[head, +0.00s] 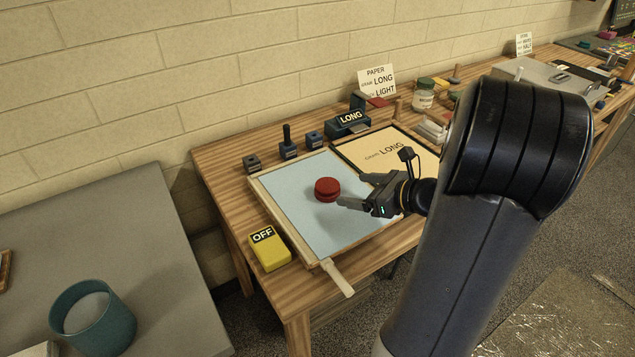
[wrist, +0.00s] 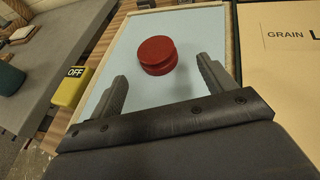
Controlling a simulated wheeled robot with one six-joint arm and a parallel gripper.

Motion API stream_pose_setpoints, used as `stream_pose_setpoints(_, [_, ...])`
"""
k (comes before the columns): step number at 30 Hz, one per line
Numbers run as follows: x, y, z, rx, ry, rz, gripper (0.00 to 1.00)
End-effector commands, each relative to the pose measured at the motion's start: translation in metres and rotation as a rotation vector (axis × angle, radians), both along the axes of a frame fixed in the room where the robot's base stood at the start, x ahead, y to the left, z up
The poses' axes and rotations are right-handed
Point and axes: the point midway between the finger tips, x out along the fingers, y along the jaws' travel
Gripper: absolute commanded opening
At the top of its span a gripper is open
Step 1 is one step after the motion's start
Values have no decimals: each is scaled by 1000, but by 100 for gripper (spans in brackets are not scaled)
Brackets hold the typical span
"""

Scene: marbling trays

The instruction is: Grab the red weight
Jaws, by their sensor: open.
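The red weight (head: 327,189) is a round, grooved disc resting on the pale blue sheet of the framed tray (head: 330,225). In the wrist view the red weight (wrist: 157,54) lies ahead of the fingertips, roughly between their lines and apart from both. My gripper (head: 352,190) is open and empty, just right of the weight, low over the tray. The wrist view shows both fingers of my gripper (wrist: 163,72) spread wide. No contact with the weight is visible.
A yellow OFF block (head: 269,250) sits at the tray's left. Dark blocks (head: 288,148) stand behind the tray. A board marked GRAIN LONG (head: 385,152) lies right of it. A teal cup (head: 92,318) stands on the grey table.

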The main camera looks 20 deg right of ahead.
Motion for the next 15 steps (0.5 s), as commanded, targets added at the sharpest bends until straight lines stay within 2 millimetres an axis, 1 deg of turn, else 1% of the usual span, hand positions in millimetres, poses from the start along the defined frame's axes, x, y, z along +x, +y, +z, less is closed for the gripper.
stream_pose_setpoints(2, [7,2,-4,12,0,-7,78])
stream_pose_setpoints(9, [34,21,-16,8,-1,-3,78])
stream_pose_setpoints(15, [45,28,-21,7,0,-4,78])
